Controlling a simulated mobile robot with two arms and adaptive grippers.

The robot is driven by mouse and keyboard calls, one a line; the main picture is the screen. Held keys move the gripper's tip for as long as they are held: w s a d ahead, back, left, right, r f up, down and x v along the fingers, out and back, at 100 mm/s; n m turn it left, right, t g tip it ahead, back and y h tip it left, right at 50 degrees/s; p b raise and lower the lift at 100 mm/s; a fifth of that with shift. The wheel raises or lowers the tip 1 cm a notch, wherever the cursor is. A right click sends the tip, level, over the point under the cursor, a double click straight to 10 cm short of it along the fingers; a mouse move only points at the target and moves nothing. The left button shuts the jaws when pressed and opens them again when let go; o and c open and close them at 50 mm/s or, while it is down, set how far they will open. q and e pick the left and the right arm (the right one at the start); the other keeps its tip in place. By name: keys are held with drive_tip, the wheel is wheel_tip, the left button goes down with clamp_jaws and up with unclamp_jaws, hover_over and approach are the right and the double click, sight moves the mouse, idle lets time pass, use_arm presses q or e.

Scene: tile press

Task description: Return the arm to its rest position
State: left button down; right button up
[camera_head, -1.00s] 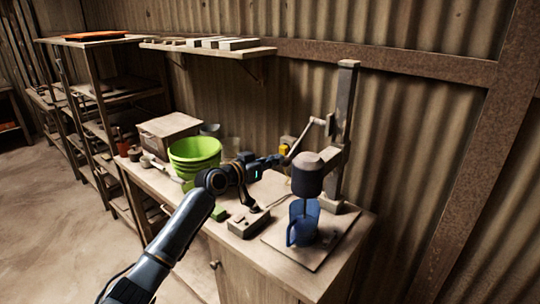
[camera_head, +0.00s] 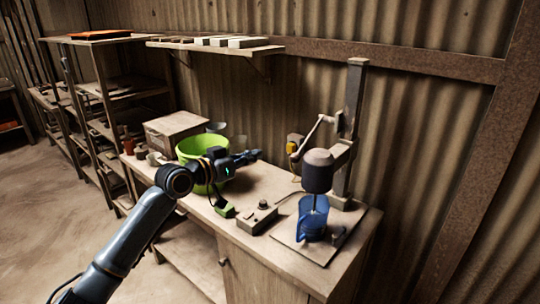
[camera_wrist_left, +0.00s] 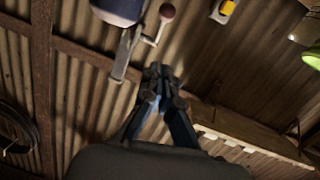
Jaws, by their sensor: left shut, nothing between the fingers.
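My left arm comes in from the lower left in the head view. Its gripper (camera_head: 247,157) is above the bench, just right of the green bucket (camera_head: 205,147), and partly covers it. In the left wrist view the fingers (camera_wrist_left: 160,72) are closed together with nothing between them. The press (camera_head: 318,172), with its dark cylindrical head on an upright post, stands at the right end of the bench, apart from the gripper. A blue jug (camera_head: 311,217) stands under the press head. My right gripper does not show.
A small control box (camera_head: 256,219) and a green block (camera_head: 224,209) lie on the bench (camera_head: 285,264). A wooden box (camera_head: 172,134) stands behind the bucket. A wall shelf (camera_head: 262,50) holds several tiles. Shelving (camera_head: 97,88) stands at the left, beside open floor (camera_head: 55,200).

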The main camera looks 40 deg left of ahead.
use_arm(q)
drive_tip(key=s+d+f+m+g, duration=0.1)
drive_tip(key=s+d+f+g, duration=0.1)
drive_tip(key=s+d+f, duration=0.45)
drive_tip(key=s+d+f+g, duration=0.1)
drive_tip(key=d+f+g, duration=0.2)
drive_tip(key=f, duration=0.7)
drive_tip(key=s+d+f+m+g, duration=0.1)
drive_tip(key=s+d+f+g, duration=0.1)
drive_tip(key=s+d+f, duration=0.45)
drive_tip(key=s+d+f+n+g+y, duration=0.1)
drive_tip(key=s+d+f+g+y, duration=0.25)
drive_tip(key=s, duration=0.65)
drive_tip(key=s+d+f+g+h, duration=0.1)
drive_tip(key=s+d+f+g, duration=0.25)
drive_tip(key=s+f, duration=0.4)
wheel_tip(320, 180, down, 22)
drive_tip(key=s, duration=0.2)
drive_tip(key=s+a+f+g, duration=0.1)
drive_tip(key=s+a+f, duration=0.1)
drive_tip(key=s+f, duration=1.5)
drive_tip(key=shift+s+a+f+m+y, duration=0.25)
drive_tip(key=shift+a+f+m+y, duration=0.1)
drive_tip(key=shift+f, duration=0.4)
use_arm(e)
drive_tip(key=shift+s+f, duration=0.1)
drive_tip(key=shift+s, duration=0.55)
